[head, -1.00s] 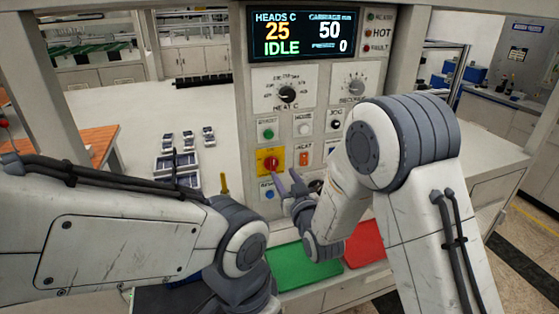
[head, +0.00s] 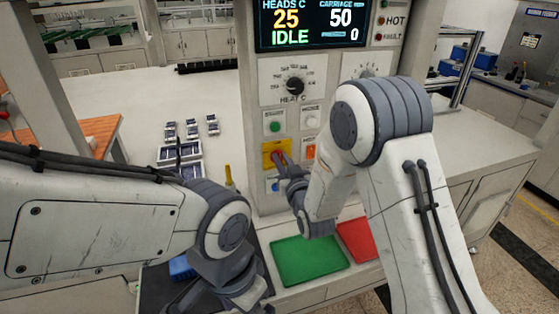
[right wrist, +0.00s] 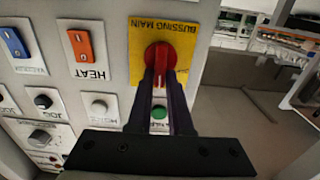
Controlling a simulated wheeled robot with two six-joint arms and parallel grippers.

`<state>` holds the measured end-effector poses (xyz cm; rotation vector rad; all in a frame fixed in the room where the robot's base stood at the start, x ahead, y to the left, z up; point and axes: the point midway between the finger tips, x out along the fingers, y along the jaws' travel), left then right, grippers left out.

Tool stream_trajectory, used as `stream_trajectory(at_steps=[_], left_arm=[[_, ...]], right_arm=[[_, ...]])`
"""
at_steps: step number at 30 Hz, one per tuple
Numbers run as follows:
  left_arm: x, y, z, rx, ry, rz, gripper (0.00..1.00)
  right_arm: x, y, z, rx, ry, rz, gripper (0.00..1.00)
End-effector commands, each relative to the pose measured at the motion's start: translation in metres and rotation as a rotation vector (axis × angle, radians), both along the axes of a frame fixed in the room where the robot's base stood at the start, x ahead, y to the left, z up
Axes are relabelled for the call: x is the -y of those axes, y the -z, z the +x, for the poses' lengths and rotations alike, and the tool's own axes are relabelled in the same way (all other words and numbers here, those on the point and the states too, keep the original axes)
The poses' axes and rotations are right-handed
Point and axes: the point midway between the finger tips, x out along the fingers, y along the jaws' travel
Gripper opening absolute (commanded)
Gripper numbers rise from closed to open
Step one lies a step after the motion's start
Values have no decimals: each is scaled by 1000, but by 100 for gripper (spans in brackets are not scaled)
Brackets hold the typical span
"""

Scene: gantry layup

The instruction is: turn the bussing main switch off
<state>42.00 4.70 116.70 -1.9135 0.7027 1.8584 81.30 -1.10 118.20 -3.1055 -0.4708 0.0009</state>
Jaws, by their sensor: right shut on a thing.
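The bussing main switch is a red rotary knob (right wrist: 161,56) on a yellow plate (right wrist: 138,60), labelled BUSSING MAIN, which appears upside down in the right wrist view. In the head view the yellow plate (head: 267,148) is on the front of the grey control panel. My right gripper (right wrist: 162,78) is shut on the red knob's handle, with a dark finger on each side; in the head view the fingers partly hide the knob. My left arm's wrist is low in the head view, and its fingertips cannot be made out.
The display (head: 312,24) reads IDLE. Green (head: 308,262) and red (head: 357,240) mats lie below the panel.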

Motion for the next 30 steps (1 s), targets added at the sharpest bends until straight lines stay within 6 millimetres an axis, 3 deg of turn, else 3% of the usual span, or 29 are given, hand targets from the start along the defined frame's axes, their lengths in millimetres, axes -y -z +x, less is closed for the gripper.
stream_trajectory(at_steps=[11,30], left_arm=[[0,19,0,0,1,0,100],[0,95,0,0,3,0,100]], right_arm=[[-2,4,-3,34,-15,-100,0],[-11,10,-6,207,-15,-646,0]])
